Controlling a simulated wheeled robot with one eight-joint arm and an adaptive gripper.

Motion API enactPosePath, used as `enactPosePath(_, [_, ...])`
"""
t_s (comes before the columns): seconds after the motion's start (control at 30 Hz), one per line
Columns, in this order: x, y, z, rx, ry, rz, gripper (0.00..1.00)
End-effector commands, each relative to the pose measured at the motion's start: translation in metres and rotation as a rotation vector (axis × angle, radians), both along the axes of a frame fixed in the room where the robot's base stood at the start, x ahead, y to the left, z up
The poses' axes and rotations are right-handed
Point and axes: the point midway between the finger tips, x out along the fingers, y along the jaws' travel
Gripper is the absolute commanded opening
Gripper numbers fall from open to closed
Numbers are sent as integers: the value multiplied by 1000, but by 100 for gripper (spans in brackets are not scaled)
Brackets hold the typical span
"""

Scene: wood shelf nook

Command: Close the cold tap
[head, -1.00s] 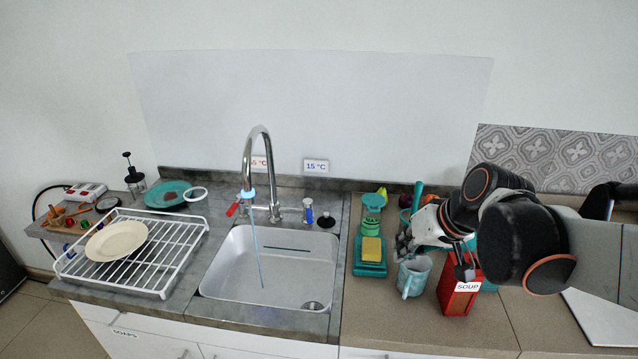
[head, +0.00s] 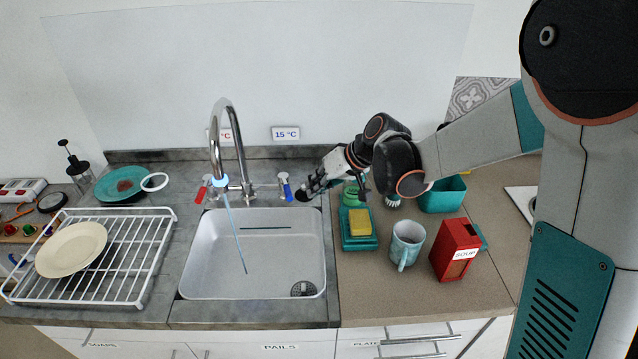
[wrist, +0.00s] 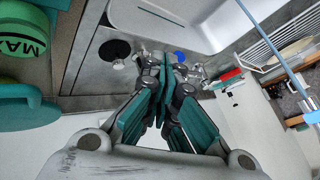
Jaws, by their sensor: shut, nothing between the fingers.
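The cold tap (head: 284,186) has a blue lever and stands to the right of the faucet (head: 227,150), under a "15 °C" sign (head: 286,133). A thin stream of water (head: 234,232) runs from the spout into the sink (head: 252,270). The other tap (head: 203,188) has a red lever. My gripper (head: 305,189) is shut and empty, just right of the blue lever. In the wrist view my closed fingers (wrist: 168,62) partly hide the blue lever (wrist: 180,57); I cannot tell whether they touch it.
A dish rack (head: 95,262) with a plate (head: 72,249) stands left of the sink. Right of it are a sponge (head: 360,223) on a teal tray, a mug (head: 405,245) and a red soup box (head: 455,250). The sink front is clear.

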Motion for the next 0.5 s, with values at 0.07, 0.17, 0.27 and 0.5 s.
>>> enactPosePath(0.07, [5,9,-14,0,-1,2,0])
enactPosePath(0.17, [9,18,-26,0,0,2,0])
enactPosePath(0.27, [13,24,-35,0,1,0,0])
enactPosePath(0.5, [17,32,-44,-1,-1,0,0])
